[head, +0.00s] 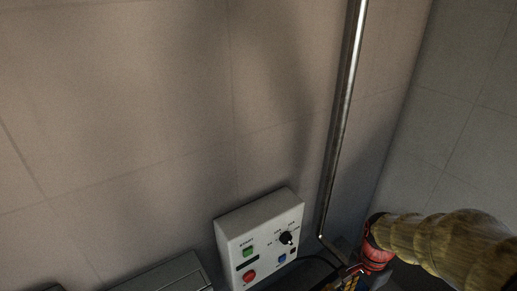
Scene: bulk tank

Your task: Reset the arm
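My gripper does not show in the head view, and I see no part of my arm that I can name with certainty. The view looks at a tiled wall with a light grey control box (262,240) at the lower middle. The box carries a green button (247,251), a red button (249,276), a black rotary knob (286,238) and a small blue button (281,258).
A metal pipe (343,115) runs down the wall right of the box. A ribbed yellowish hose (450,243) with a red end (376,246) fills the lower right corner. A grey case (165,278) shows at the bottom left. The upper wall is bare.

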